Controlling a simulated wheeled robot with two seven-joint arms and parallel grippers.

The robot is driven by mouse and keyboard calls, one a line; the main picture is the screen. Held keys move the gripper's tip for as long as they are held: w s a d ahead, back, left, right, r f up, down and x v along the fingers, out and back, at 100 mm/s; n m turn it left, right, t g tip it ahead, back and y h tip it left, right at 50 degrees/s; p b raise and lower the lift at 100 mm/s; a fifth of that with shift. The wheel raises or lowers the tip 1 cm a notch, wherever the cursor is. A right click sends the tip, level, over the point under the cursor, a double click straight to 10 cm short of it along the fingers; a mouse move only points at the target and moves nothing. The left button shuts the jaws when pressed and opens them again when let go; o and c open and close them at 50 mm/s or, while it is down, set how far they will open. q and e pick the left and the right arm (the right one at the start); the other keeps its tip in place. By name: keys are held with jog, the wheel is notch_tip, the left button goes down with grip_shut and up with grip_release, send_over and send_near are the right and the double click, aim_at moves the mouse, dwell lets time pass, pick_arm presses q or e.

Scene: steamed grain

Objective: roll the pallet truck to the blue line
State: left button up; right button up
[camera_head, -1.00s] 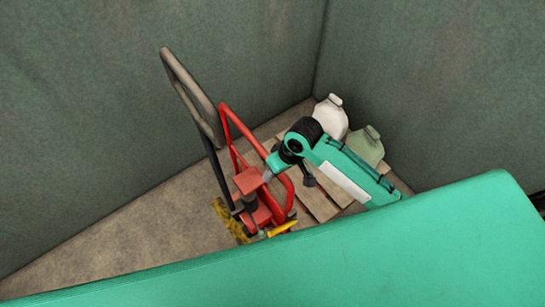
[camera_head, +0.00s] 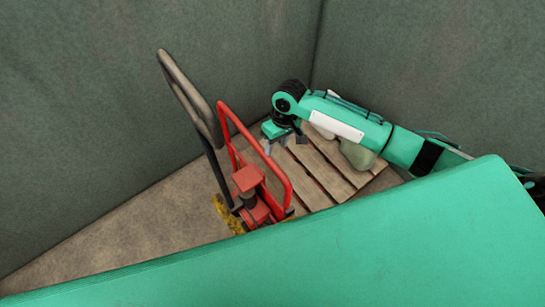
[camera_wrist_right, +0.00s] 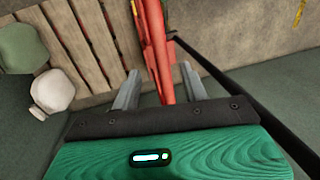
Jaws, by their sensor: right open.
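The pallet truck (camera_head: 256,196) has a red frame, a black shaft and a grey loop handle (camera_head: 188,92) tilted up to the left. It stands at the near left end of a wooden pallet (camera_head: 320,177). My right gripper (camera_head: 277,143) is open, above the pallet just right of the red frame. In the right wrist view, a red bar of the truck (camera_wrist_right: 154,42) appears between the open fingers (camera_wrist_right: 158,86); I cannot tell whether they touch it. My left gripper is not in view. No blue line is visible.
A green jug (camera_head: 357,156) and a white jug, clear in the right wrist view (camera_wrist_right: 52,90), are partly hidden behind my right arm. Grey-green walls (camera_head: 420,65) meet in a corner behind the pallet. Bare floor (camera_head: 130,218) lies left of the truck.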

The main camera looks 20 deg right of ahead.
aim_at(272, 161)
jog(key=f, duration=0.2)
jog(key=a+f, duration=0.1)
jog(key=f, duration=0.2)
jog(key=f+p, duration=0.1)
jog(key=f, duration=0.2)
jog(key=shift+s+a, duration=0.25)
jog(key=shift+s, duration=0.05)
jog(key=shift+c, duration=0.2)
grip_shut()
